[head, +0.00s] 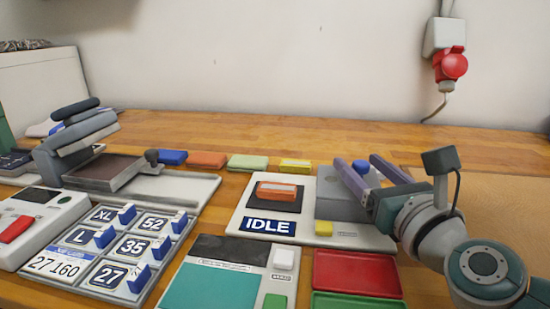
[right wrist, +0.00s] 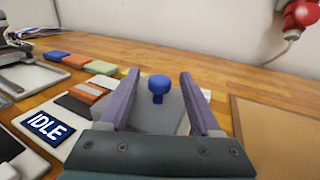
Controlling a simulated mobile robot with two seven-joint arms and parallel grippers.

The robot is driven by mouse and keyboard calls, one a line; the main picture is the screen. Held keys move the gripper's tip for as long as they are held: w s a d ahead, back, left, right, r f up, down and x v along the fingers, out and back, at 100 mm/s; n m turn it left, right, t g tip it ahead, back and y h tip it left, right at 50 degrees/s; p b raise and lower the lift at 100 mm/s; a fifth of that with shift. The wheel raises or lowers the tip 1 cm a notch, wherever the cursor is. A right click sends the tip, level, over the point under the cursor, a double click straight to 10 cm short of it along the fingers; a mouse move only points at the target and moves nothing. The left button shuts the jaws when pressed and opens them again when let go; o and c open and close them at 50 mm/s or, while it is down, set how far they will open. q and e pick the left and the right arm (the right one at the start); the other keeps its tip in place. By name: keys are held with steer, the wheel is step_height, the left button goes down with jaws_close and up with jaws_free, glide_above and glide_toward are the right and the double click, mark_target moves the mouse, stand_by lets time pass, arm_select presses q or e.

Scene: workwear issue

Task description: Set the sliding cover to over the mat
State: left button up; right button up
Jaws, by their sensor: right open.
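The sliding cover (head: 338,203) is a grey box with a blue knob (head: 361,167) on top. It stands on the right part of a white base plate (head: 245,238) marked IDLE. The dark mat (head: 289,206) lies left of the cover, uncovered, with an orange and white item (head: 277,191) on it. My right gripper (head: 357,161) is open above the cover. In the right wrist view the knob (right wrist: 158,88) shows between the spread fingers, with a gap on each side. My left gripper is not in view.
A grey press (head: 85,150) stands at the left. A size-and-number panel (head: 105,255), a teal-screened panel (head: 215,285) and red (head: 355,273) and green trays lie in front. Several folded coloured cloths (head: 248,162) lie behind. A brown board (head: 480,185) lies right.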

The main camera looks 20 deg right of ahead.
steer(key=shift+w, duration=0.45)
jaws_close()
stand_by(0.3)
stand_by(0.8)
